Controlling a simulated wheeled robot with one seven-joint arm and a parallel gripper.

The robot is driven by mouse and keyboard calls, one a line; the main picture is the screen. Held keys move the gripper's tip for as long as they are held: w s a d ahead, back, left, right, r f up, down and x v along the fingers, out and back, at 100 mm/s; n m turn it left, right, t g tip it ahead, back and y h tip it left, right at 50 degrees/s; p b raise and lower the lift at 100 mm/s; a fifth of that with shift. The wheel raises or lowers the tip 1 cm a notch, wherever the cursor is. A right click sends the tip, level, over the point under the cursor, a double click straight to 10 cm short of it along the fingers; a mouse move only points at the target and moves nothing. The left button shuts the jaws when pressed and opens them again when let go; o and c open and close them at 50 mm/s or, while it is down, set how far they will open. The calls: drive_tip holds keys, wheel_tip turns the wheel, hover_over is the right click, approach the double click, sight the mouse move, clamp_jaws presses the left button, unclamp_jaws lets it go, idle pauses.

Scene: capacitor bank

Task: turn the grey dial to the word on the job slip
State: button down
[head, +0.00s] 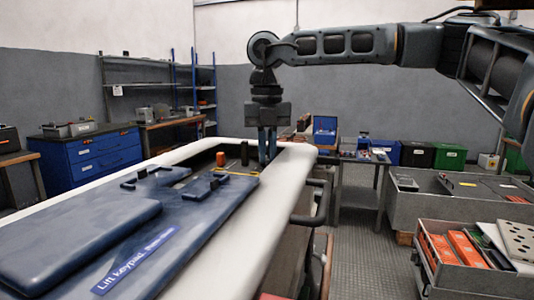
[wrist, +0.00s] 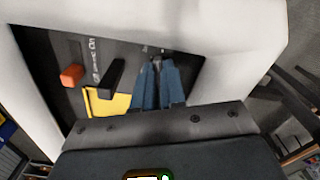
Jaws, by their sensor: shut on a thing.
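My gripper (head: 267,159) points straight down into the recess at the far end of the white-rimmed cabinet top. In the wrist view its blue fingers (wrist: 157,66) are closed together around a small greyish part, which I take to be the grey dial; the fingers hide most of it. Small marks show on the dark panel (wrist: 135,62) just beyond the fingertips, too small to read. I cannot make out the dial's pointer or a job slip with a readable word.
Left of the fingers stand a black handle (wrist: 110,79) and an orange knob (wrist: 71,75), beside a yellow patch (wrist: 108,104). The white rim (head: 284,178) surrounds the recess. A blue cover (head: 80,225) lies nearer. Open grey bins (head: 437,205) stand at right.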

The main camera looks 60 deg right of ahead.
drive_tip(key=shift+r, duration=0.1)
drive_tip(key=c, duration=1.5)
unclamp_jaws()
